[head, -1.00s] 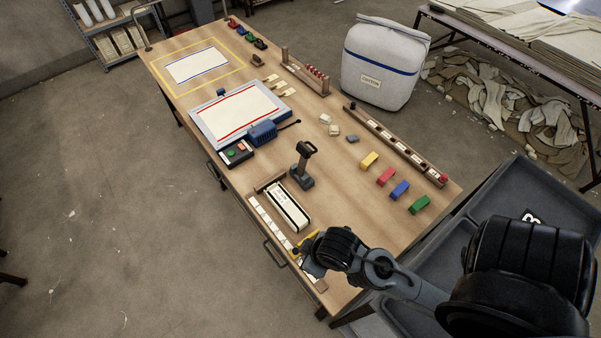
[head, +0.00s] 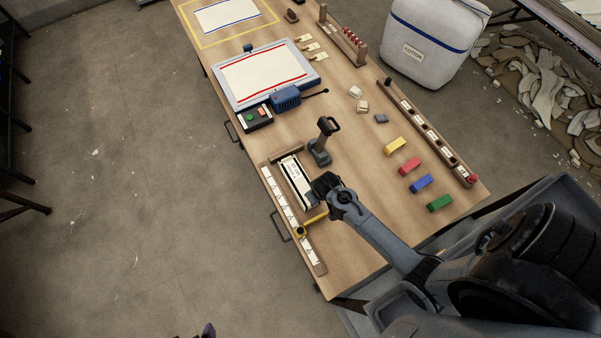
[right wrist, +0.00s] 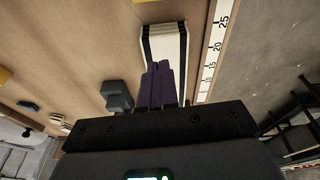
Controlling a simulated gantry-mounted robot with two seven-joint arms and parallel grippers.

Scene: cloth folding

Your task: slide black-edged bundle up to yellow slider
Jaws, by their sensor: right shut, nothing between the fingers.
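The black-edged bundle (head: 294,174), a white strip with black edges, lies on the table beside the ruler (head: 279,203). The yellow slider (head: 313,218) sits across the ruler near the bundle's lower end in the head view. My right gripper (head: 320,187) is at the bundle's right side there and hides part of it. In the right wrist view its purple fingers (right wrist: 157,84) are together and empty, overlapping the near end of the bundle (right wrist: 165,43); I cannot tell whether they touch it. A purple tip, probably my left gripper (head: 208,331), barely shows at the bottom edge.
A grey handled tool (head: 321,146) stands close to the bundle and my right gripper. Yellow (head: 395,145), red (head: 411,166), blue (head: 421,183) and green (head: 439,203) blocks lie to the right. A blue-grey board (head: 265,75) lies farther back.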

